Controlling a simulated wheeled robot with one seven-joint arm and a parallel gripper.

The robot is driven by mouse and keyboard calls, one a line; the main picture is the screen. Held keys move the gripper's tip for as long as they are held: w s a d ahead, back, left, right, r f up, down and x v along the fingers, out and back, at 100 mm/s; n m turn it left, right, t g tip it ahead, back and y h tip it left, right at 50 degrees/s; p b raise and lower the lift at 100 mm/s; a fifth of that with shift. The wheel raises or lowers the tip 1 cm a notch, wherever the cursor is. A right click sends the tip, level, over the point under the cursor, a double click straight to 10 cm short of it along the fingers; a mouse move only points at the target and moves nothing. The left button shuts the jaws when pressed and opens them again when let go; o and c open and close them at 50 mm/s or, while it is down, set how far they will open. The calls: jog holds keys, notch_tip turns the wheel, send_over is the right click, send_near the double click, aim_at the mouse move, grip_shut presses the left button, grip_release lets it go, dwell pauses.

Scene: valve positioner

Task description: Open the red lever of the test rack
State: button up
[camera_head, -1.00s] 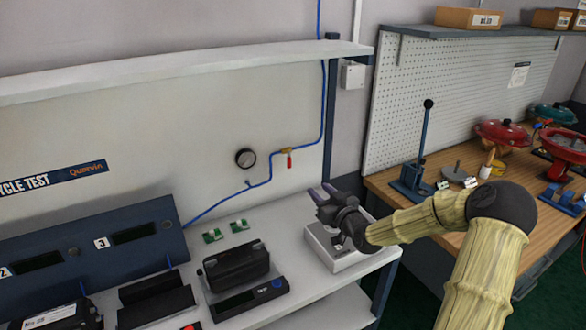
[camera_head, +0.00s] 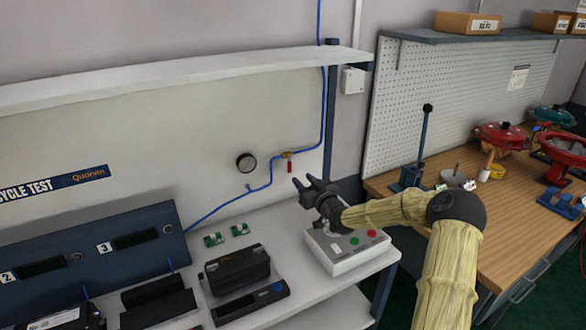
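The red lever (camera_head: 290,167) hangs straight down from a small brass valve (camera_head: 287,154) on the blue air line, against the rack's back panel. My gripper (camera_head: 306,184) is just below and to the right of the lever in the picture, with its dark fingers pointing toward the back panel. The fingers look spread apart with nothing between them. A gap shows between the fingertips and the lever; how far they are apart in depth is hard to tell.
A round gauge (camera_head: 246,162) sits left of the valve. A control box (camera_head: 345,248) with red and green buttons stands on the bench under my gripper. A white shelf (camera_head: 200,72) runs above. A black device (camera_head: 237,268) sits on the bench to the left.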

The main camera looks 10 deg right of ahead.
aim_at(290, 167)
jog(key=shift+p+x, duration=0.7)
jog(key=shift+x, duration=3.3)
jog(key=shift+c, duration=0.2)
grip_shut()
